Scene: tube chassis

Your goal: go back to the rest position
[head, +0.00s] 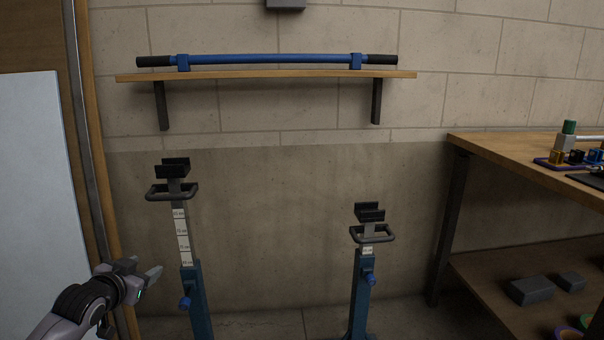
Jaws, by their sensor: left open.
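My left gripper (146,270) is at the lower left of the head view, its arm coming in from the bottom left corner. Its jaws are open and empty, to the left of the left stand's column and apart from it in the picture. My right gripper is not in view. A blue tube with black ends (270,59) lies level across two blue holders on the wooden wall shelf (290,74).
Two blue stands with black cradles, the left one (196,290) raised higher than the right one (362,285), stand before the wall with empty cradles. A wooden workbench (500,148) with small parts fills the right side. A pale panel (38,200) is at far left.

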